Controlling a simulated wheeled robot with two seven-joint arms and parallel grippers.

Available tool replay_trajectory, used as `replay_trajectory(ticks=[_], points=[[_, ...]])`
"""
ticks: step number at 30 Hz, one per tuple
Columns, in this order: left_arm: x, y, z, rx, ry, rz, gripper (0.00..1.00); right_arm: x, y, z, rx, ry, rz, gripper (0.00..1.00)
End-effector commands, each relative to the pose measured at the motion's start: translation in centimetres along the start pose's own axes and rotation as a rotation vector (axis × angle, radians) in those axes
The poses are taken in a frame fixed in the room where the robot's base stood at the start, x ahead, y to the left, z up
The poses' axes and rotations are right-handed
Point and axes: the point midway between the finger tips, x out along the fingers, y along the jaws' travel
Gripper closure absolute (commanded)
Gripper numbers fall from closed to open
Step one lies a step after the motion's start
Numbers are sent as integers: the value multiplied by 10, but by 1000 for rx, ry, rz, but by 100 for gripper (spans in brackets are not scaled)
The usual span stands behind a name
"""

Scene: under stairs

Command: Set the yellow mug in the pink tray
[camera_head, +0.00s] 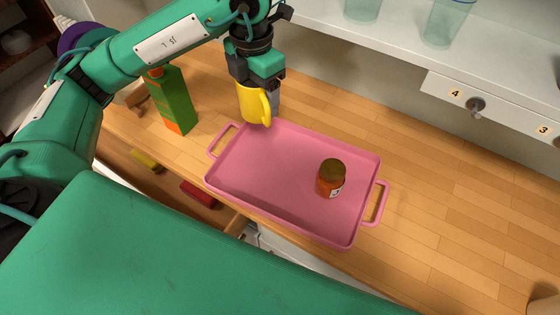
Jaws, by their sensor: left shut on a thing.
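The yellow mug (253,105) is held by my left gripper (262,92), whose jaws are shut on it. The mug hangs at the far left edge of the pink tray (270,160), near its back-left corner; I cannot tell how high above the counter it is. The mug's handle faces right. The tray lies on the wooden counter with a handle at each short end. A small jar (331,178) with a dark lid stands in the right part of the tray. The left and middle of the tray floor are bare. My right gripper is not in view.
A green carton (172,100) stands left of the tray. An open drawer below the counter's front edge holds a red item (199,194) and a yellow item (146,160). A white shelf with glasses (446,22) overhangs at the back.

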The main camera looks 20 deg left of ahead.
Motion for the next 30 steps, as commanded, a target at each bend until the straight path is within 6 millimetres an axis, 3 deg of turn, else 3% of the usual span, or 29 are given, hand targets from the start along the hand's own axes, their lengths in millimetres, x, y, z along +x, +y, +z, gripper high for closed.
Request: replay_trajectory(ticks=[14,21,30], points=[[78,-1,-1,2,4,-3,69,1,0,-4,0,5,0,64],[129,0,-1,1,4,0,69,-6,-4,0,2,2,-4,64],[154,1,0,1,2,1,69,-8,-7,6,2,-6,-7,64]])
